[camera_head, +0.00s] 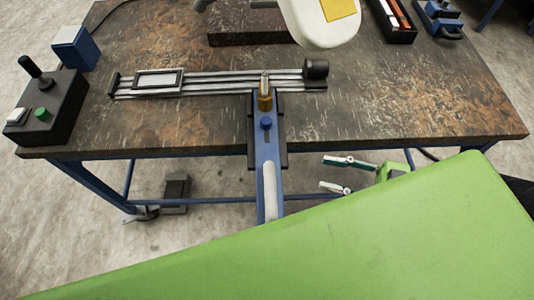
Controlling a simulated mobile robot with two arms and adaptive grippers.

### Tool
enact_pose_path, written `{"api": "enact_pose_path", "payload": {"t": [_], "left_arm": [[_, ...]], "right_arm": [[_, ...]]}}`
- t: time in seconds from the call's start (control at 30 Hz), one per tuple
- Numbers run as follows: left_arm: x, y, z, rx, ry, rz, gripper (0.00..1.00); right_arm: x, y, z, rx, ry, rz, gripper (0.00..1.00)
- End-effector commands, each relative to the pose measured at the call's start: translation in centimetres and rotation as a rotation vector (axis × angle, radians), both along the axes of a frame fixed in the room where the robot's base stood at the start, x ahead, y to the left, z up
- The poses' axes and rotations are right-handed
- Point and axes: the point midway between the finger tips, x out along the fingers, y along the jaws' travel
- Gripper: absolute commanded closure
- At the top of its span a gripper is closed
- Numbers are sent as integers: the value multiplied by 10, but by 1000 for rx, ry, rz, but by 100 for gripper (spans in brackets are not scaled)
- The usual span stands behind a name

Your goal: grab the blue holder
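Several blue things show, and I cannot tell for certain which one is the blue holder. A small blue holder-like piece with black parts (438,18) sits at the table's back right corner. A long blue arm (268,155) with a blue knob runs from the rail over the table's front edge. My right gripper (324,173) is in front of the table's front edge, right of the blue arm and apart from it. Its two fingers point left, spread open, with nothing between them. My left gripper is not in view.
A black control box (48,115) with a joystick and a blue-and-white box (75,48) stand at the left. A metal rail (215,80) crosses the table. A white microscope part (318,20) overhangs the back. The table's right side (430,95) is clear.

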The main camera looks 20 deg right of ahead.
Motion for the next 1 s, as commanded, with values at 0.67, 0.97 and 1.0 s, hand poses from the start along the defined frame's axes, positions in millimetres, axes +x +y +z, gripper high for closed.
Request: {"api": "enact_pose_path", "payload": {"t": [0.67,0.97,1.0], "left_arm": [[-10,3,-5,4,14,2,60],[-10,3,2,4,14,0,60],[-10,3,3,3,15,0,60]], "right_arm": [[24,92,20,43,-9,90,64],[37,119,26,45,-13,91,64],[39,124,27,46,-13,91,64]]}}
